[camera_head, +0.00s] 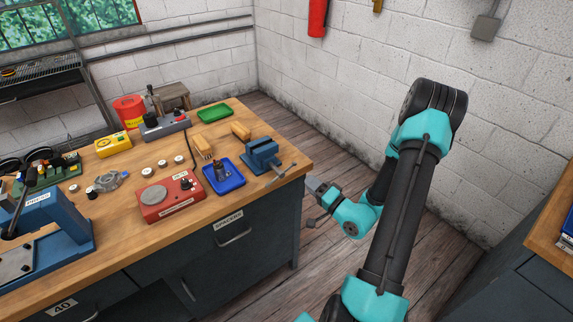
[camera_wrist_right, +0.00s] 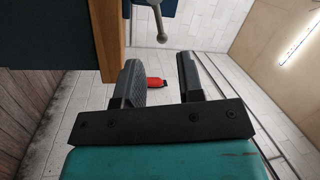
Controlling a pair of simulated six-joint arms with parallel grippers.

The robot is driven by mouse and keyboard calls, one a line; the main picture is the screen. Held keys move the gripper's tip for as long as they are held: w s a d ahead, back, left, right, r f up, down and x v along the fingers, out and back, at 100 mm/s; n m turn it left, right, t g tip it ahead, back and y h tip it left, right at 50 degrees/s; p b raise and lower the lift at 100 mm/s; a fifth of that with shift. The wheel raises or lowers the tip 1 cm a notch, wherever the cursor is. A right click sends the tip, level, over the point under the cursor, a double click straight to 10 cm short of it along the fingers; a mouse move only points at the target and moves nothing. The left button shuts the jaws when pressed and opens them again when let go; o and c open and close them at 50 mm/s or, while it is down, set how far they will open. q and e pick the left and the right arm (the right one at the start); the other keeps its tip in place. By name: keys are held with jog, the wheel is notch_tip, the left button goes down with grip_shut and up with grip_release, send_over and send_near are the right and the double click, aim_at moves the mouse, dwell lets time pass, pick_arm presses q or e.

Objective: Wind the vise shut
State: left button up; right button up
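The blue vise (camera_head: 263,157) sits on the right end of the wooden workbench, near its front corner. In the right wrist view the vise (camera_wrist_right: 168,7) shows only in part at the top, with the handle's knob (camera_wrist_right: 161,37) hanging down. My right gripper (camera_head: 312,198) is beside the bench's right end, below and right of the handle. Its fingers (camera_wrist_right: 160,72) are apart with nothing between them, not touching the handle. My left gripper is not in view.
A blue tray (camera_head: 238,182) with a dark part, a red box (camera_head: 170,197) and a green tray (camera_head: 215,113) are near the vise. A blue press (camera_head: 50,225) stands at the left. The floor right of the bench is clear. Another bench edge (camera_head: 553,215) is at far right.

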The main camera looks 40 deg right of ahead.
aim_at(280, 174)
jog(key=w, duration=0.4)
jog(key=w+r, duration=0.1)
jog(key=w, duration=0.6)
jog(key=shift+w+a+r, duration=0.15)
jog(key=shift+w+r, duration=0.15)
jog(key=shift+r, duration=0.05)
grip_shut()
